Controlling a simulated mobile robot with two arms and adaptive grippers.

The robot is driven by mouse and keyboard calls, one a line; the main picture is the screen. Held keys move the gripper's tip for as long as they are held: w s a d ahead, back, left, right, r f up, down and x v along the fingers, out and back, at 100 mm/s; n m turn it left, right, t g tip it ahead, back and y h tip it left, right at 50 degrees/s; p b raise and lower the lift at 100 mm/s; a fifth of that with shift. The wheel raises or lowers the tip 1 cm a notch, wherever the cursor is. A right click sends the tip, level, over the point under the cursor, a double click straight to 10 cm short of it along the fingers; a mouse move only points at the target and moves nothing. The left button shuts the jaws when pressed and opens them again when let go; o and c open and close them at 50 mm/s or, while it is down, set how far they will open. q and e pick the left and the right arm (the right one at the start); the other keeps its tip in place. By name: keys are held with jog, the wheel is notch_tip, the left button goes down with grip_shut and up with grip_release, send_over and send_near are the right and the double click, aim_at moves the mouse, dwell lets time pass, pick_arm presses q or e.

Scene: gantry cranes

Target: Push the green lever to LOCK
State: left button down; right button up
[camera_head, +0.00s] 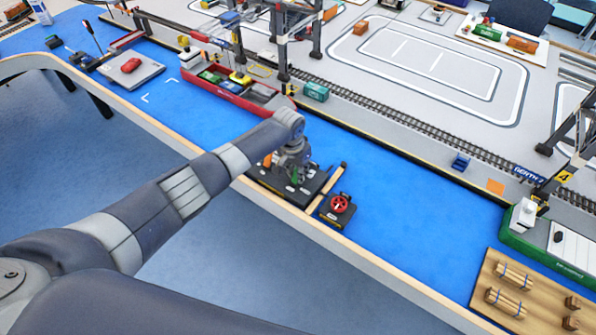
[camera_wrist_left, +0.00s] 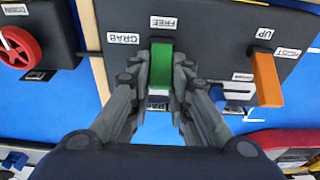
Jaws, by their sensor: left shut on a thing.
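The green lever (camera_wrist_left: 161,62) stands on a black control panel (camera_wrist_left: 215,22), between the two fingers of my left gripper (camera_wrist_left: 162,72), which is shut on it. A FREE label sits at the lever's upper end in the wrist view and a GRAB label to its left. Another small label below the lever is mostly hidden by the fingers, and I cannot read it. In the head view my left gripper (camera_head: 296,168) is low over the panel (camera_head: 283,189), and the lever is largely hidden. My right gripper is in neither view.
An orange lever (camera_wrist_left: 267,79) with UP and HOIST labels and a blue part (camera_wrist_left: 218,97) stand right of the gripper in the wrist view. A red handwheel (camera_head: 340,204) is on a separate black box. A red-hulled ship (camera_head: 225,88) lies beyond on the blue surface.

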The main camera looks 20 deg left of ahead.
aim_at(295, 180)
pick_arm(q)
jog(key=c, duration=1.5)
grip_release()
jog(key=r, duration=0.4)
jog(key=s+r, duration=0.1)
jog(key=r, duration=0.2)
jog(key=s+r, duration=0.1)
jog(key=r, duration=0.3)
jog(key=shift+a+r, duration=0.35)
